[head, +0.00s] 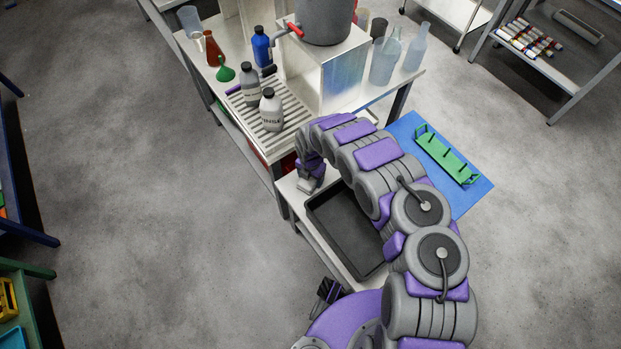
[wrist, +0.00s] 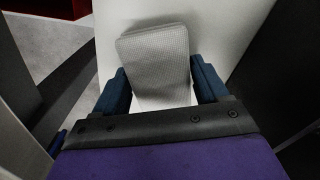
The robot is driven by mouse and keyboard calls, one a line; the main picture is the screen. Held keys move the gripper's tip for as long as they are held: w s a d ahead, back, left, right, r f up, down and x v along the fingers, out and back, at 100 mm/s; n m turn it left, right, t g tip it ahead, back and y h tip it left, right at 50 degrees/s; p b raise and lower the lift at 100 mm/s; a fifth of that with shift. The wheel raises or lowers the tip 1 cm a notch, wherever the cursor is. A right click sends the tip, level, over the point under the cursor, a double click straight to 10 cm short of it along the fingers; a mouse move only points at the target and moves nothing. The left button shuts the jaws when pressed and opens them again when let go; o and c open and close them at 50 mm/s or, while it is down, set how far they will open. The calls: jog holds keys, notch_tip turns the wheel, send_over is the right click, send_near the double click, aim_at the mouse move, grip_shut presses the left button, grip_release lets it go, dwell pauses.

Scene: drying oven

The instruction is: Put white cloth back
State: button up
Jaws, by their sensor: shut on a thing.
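The white cloth (wrist: 155,55) is a folded, finely woven pad that looks light grey. In the wrist view it sits between the two dark blue fingers of my gripper (wrist: 160,85), which is shut on it. The cloth is over a white surface (wrist: 215,30); I cannot tell whether it touches that surface. In the head view my gripper (head: 309,178) points down at the left end of the low white bench, beside the black tray (head: 345,232). Only a small pale piece of the cloth shows there, below the fingers.
A slatted drainer (head: 268,118) with grey bottles (head: 271,110) stands on the higher bench behind my gripper. A blue bottle (head: 261,46) and a large grey pot (head: 325,20) are farther back. A blue mat (head: 470,200) with a green rack (head: 447,158) lies right of my arm.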

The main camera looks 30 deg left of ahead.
jog(key=shift+f, duration=0.3)
jog(key=o, duration=0.9)
jog(key=shift+o, duration=0.2)
jog(key=shift+r, duration=0.15)
notch_tip(320, 180, up, 12)
jog(key=p, duration=0.4)
jog(key=shift+w, duration=0.1)
